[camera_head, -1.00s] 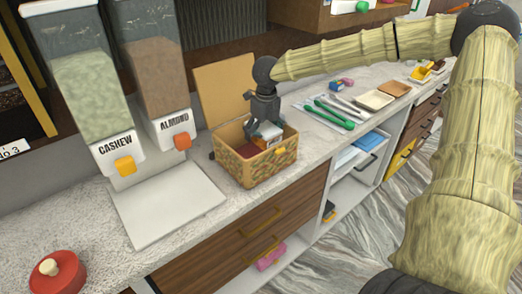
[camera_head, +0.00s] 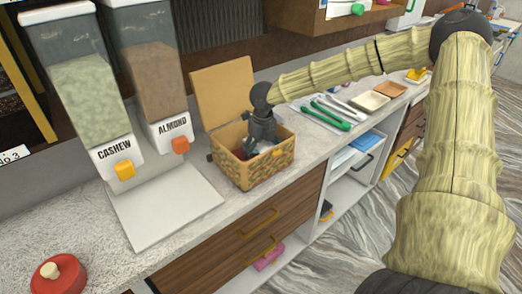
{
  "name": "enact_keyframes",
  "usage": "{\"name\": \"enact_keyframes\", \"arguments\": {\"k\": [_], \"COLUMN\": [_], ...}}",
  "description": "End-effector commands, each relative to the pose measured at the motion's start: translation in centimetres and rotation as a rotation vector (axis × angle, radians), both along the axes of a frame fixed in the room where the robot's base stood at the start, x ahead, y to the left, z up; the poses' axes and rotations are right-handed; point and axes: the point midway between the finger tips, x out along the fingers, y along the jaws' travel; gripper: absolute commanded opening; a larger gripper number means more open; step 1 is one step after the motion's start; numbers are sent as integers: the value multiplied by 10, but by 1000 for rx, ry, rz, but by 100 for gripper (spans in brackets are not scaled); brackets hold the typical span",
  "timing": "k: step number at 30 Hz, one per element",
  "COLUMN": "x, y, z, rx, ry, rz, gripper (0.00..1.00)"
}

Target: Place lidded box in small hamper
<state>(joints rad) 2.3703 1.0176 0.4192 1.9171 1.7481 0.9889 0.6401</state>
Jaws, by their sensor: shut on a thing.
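The small hamper (camera_head: 262,173) is a woven, patterned box standing on the counter, with its flap lid (camera_head: 222,92) open against the back. My gripper (camera_head: 251,150) reaches down inside the hamper's opening, its fingertips partly below the rim. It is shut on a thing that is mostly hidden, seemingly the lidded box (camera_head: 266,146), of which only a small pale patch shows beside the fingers. Something dark red (camera_head: 239,153) shows inside at the left of the fingers. I cannot tell whether the held thing touches the hamper's floor.
Cashew (camera_head: 90,95) and almond (camera_head: 150,75) dispensers stand left of the hamper, over a white tray (camera_head: 165,210). A red round lid (camera_head: 58,275) lies at the front left. Green-handled tongs (camera_head: 330,118) and small trays (camera_head: 369,101) lie to the right.

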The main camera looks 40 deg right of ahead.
Motion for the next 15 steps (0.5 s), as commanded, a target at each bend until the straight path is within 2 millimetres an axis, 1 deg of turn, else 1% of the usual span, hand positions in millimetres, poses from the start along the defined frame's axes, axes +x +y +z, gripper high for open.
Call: {"name": "enact_keyframes", "arguments": {"k": [1, 2, 4, 5, 15], "x": [0, 0, 0, 0, 0], "y": [0, 0, 0, 0, 0], "z": [0, -1, -1, -1, -1], "rx": [0, 0, 0, 0, 0], "ry": [0, 0, 0, 0, 0], "rz": [0, 0, 0, 0, 0], "gripper": [28, 85, 98, 100, 100]}}
